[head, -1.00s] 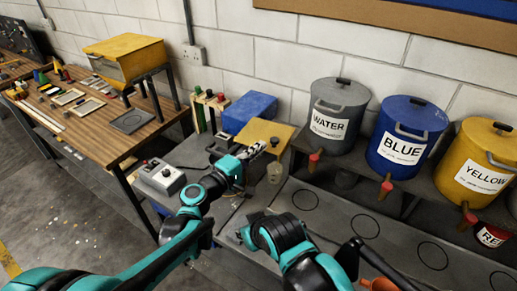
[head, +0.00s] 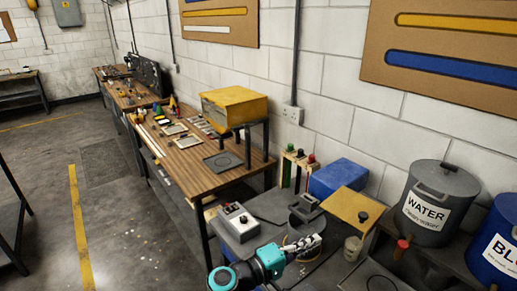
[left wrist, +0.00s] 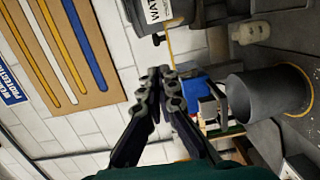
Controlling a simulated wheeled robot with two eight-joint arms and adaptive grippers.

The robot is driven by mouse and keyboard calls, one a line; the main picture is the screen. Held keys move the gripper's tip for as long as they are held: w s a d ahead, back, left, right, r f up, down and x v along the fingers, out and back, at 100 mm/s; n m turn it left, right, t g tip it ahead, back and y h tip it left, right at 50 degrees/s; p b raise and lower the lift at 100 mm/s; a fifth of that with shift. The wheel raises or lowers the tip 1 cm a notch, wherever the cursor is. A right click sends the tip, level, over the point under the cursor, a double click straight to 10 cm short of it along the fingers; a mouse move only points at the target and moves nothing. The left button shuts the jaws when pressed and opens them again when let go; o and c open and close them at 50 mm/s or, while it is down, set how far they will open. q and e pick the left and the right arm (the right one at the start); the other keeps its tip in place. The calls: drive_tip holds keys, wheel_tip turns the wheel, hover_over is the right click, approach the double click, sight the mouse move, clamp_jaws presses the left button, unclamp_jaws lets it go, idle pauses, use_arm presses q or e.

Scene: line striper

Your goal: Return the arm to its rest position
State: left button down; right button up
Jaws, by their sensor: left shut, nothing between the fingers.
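My left gripper (head: 305,243) shows at the bottom centre of the head view, on the end of my teal and black arm (head: 255,268). It points right, in front of the grey bench with the small machines. In the left wrist view its dark fingers (left wrist: 158,80) are together and hold nothing. The wall and brown boards lie behind them on the left there, with a blue box (left wrist: 194,88) and a dark grey cylinder (left wrist: 268,93) on the right. My right gripper is not in view.
The grey WATER bucket (head: 436,200) and blue bucket (head: 497,245) stand at the right. A control box (head: 238,220) and yellow plate (head: 352,207) are close to my gripper. The wooden table (head: 195,165) runs along the wall. The floor (head: 120,230) at left is open.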

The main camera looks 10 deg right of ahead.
use_arm(q)
drive_tip(key=s+a+f+m+y+b, duration=0.1)
drive_tip(key=s+a+f+y+b, duration=0.2)
drive_tip(key=a, duration=0.9)
drive_tip(key=s+a+f+m+y+b, duration=0.1)
drive_tip(key=s+a+f+y+b, duration=0.2)
drive_tip(key=a+f+y, duration=0.4)
drive_tip(key=s+a+f+m+y+b, duration=0.2)
drive_tip(key=s+a+f+y, duration=0.3)
drive_tip(key=a, duration=1.4)
wheel_tip(320, 180, down, 4)
drive_tip(key=shift+s+a+f+y+b, duration=0.15)
drive_tip(key=shift+s+f+y+b, duration=0.15)
drive_tip(key=shift+y+b, duration=0.35)
